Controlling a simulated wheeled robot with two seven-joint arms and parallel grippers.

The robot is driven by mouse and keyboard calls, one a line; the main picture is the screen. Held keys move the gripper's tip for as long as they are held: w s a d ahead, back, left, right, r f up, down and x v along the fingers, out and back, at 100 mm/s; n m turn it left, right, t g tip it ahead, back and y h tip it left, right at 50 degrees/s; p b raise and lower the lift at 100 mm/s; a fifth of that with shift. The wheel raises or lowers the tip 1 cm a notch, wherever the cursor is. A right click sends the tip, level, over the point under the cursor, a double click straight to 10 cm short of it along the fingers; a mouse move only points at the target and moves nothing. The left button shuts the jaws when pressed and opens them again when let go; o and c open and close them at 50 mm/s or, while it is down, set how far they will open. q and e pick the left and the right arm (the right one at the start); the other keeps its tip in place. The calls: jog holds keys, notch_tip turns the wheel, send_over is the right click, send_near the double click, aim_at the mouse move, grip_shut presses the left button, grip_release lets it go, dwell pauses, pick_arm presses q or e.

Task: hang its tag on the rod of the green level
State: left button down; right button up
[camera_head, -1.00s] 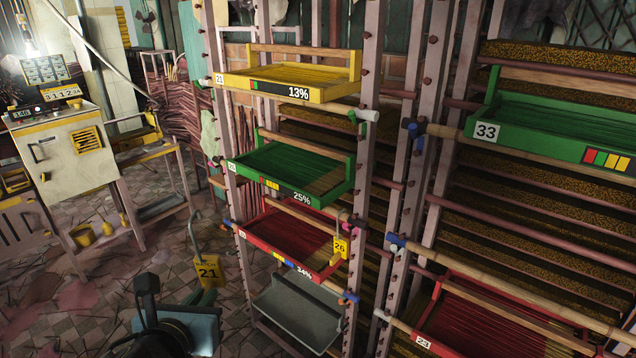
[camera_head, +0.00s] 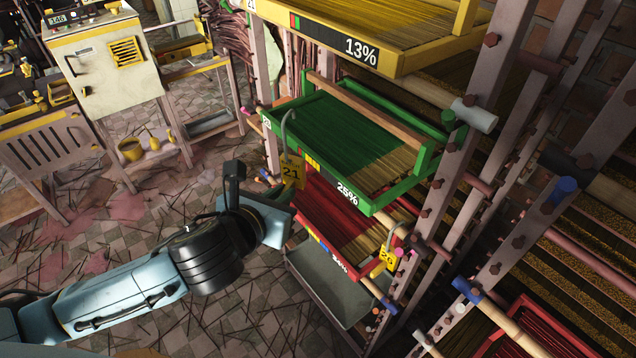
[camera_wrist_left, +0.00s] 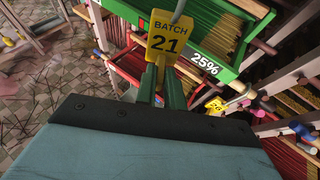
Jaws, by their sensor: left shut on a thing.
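My left gripper (camera_head: 274,190) is shut on a yellow tag (camera_head: 292,171) marked 21 with a grey hook rising above it. The left wrist view shows the tag (camera_wrist_left: 166,36), reading BATCH 21, upright between the green fingers (camera_wrist_left: 160,84). The tag is in front of the left part of the green tray (camera_head: 336,140), labelled 25%. The hook overlaps the tray's front edge in the head view; I cannot tell whether it touches the rod. The green level's rod is mostly hidden, with an end showing near the left post. My right gripper is out of view.
A yellow tray (camera_head: 400,62) marked 13% sits above. A red tray (camera_head: 335,212) sits below, with a tag (camera_head: 388,258) marked 26 at its right. A grey tray (camera_head: 325,285) is lowest. Rack posts (camera_head: 452,165) stand right; open floor lies left.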

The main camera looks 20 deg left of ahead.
pick_arm(q)
jog(key=s+d+r+m+g+h+p, duration=0.3)
jog(key=s+d+r+m+h+p, duration=0.3)
jog(key=s+d+r+p, duration=0.5)
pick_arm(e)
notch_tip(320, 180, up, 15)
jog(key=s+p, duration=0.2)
pick_arm(q)
jog(key=w+d+f+b, duration=0.2)
jog(key=w+d+b, duration=0.2)
jog(key=w, duration=0.7)
jog(key=shift+w+d+f, duration=0.3)
jog(key=shift+d, duration=1.1)
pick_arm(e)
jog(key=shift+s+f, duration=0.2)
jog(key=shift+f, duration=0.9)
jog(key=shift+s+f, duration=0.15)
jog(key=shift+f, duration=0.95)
pick_arm(q)
jog(key=c, duration=1.1)
grip_release()
